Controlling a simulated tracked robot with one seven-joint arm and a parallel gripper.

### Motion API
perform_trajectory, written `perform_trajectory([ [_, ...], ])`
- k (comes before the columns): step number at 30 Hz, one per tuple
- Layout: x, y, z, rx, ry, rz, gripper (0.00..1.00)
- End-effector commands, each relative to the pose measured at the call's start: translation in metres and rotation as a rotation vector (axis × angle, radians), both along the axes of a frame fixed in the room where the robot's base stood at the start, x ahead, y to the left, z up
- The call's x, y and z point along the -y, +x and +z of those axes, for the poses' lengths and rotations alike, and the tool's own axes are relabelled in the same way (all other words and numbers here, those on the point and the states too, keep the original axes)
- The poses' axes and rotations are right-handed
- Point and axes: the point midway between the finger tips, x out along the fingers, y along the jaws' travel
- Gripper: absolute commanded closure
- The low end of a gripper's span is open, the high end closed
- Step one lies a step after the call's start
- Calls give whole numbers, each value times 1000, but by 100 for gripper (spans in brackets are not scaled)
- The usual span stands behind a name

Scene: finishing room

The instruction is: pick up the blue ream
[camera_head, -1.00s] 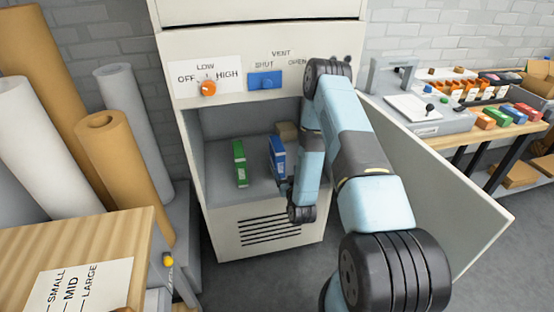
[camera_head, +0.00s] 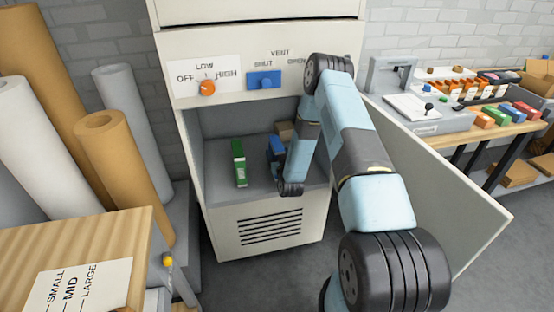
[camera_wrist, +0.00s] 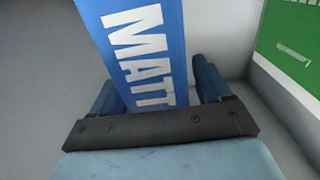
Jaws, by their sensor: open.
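The blue ream (camera_head: 276,150) stands upright inside the open cabinet compartment, partly hidden by my arm in the head view. In the wrist view the blue ream (camera_wrist: 140,50) shows its face with white "MATT" lettering. My gripper (camera_wrist: 158,88) is open, with one finger on each side of the ream's near end. I cannot tell whether the fingers touch it. In the head view my gripper is mostly hidden behind my wrist.
A brown block (camera_head: 285,130) is behind the blue ream. The cabinet (camera_head: 257,235) has side walls and a top panel close around my arm. Its door (camera_head: 450,200) hangs open at right.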

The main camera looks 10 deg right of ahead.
Motion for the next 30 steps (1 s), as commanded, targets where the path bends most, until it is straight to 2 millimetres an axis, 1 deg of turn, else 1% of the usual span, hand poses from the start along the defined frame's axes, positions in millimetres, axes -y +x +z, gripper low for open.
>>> perform_trajectory([
  [1, 0, 5, 0, 1, 0, 0, 22],
  [3, 0, 8, 0, 0, 1, 0, 22],
  [10, 0, 9, 0, 0, 1, 0, 22],
  [11, 0, 9, 0, 0, 1, 0, 24],
  [30, 1, 8, 0, 0, 1, -1, 86],
])
